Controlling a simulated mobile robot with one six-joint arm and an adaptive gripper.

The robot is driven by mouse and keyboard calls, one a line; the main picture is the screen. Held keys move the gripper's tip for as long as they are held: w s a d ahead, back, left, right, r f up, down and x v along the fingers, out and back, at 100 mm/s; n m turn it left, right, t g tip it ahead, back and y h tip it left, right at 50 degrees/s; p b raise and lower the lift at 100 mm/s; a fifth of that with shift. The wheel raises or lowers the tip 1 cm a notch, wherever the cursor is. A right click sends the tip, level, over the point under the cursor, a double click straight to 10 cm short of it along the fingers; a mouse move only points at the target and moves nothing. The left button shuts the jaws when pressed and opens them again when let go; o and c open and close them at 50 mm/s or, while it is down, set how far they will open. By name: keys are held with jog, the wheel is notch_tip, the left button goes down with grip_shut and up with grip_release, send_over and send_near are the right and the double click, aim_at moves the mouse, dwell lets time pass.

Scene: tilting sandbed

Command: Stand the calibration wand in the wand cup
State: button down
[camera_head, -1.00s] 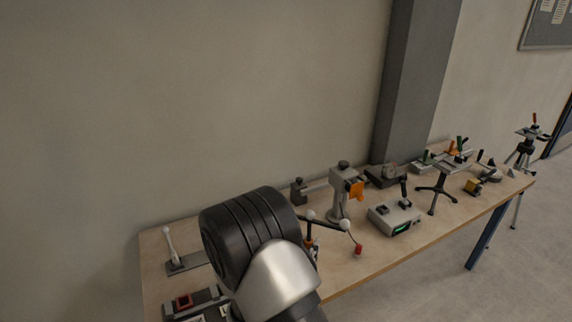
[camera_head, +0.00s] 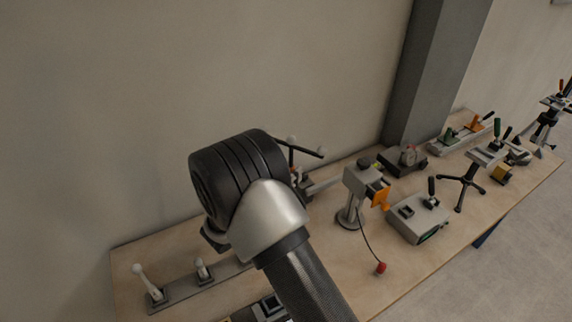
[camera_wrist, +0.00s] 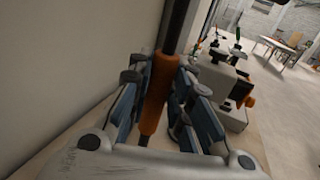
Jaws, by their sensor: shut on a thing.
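The calibration wand has an orange handle (camera_wrist: 158,95) with a dark rod running up from it in the wrist view. My gripper (camera_wrist: 158,80) is shut on this handle, with blue-grey fingers on both sides. I cannot make out the wand cup for certain.
A rail (camera_head: 205,284) with white ball-topped posts lies at the table's left. A grey post stand with an orange clamp (camera_head: 379,196), a grey box (camera_head: 419,218) and a small black tripod stand (camera_head: 462,186) occupy the right. Bare wood (camera_head: 345,265) shows at the front.

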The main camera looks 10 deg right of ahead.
jog(key=shift+s+f, duration=0.2)
jog(key=shift+s, duration=0.05)
jog(key=shift+s+f+b, duration=0.1)
jog(key=shift+f+b, duration=0.15)
jog(key=shift+b, duration=0.1)
jog(key=shift+f+b, duration=2.9)
jog(key=shift+f, duration=1.3)
jog(key=c, duration=1.4)
grip_release()
